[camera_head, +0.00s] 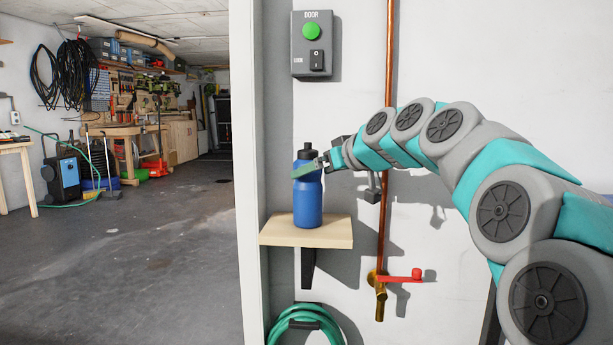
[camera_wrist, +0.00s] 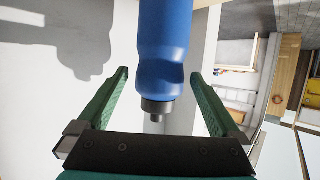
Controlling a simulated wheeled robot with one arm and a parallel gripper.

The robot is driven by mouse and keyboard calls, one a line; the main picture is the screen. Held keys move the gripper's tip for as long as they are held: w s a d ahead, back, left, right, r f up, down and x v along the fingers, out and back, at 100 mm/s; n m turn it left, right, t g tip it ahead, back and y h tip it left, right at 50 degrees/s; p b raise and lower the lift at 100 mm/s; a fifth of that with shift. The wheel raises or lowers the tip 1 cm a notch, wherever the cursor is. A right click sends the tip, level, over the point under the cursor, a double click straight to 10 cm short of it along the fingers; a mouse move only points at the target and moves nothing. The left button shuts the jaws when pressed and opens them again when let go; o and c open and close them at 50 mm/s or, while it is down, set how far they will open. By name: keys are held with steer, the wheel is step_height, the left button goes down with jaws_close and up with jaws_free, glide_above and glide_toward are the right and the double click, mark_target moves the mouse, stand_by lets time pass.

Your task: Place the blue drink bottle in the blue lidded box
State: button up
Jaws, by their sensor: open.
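The blue drink bottle (camera_head: 308,204) stands upright on a small wooden wall shelf (camera_head: 336,235) in the head view. Its cap is dark. My gripper (camera_head: 308,168) is at the bottle's upper part, coming from the right. In the wrist view, the bottle (camera_wrist: 165,45) appears cap-down between the two green fingers of my open gripper (camera_wrist: 160,75), with visible gaps on both sides. I cannot make out a blue lidded box in either view.
A door switch panel (camera_head: 312,45) is on the wall above the bottle. A copper pipe (camera_head: 388,60) with a red-handled tap (camera_head: 400,278) runs right of the shelf. A green hose (camera_head: 305,325) hangs below. Open garage floor (camera_head: 130,255) lies left of the wall edge.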

steer(key=v, duration=0.5)
steer(key=shift+s+d+r, duration=0.15)
steer(key=shift+s+d, duration=0.05)
steer(key=shift+s, duration=0.15)
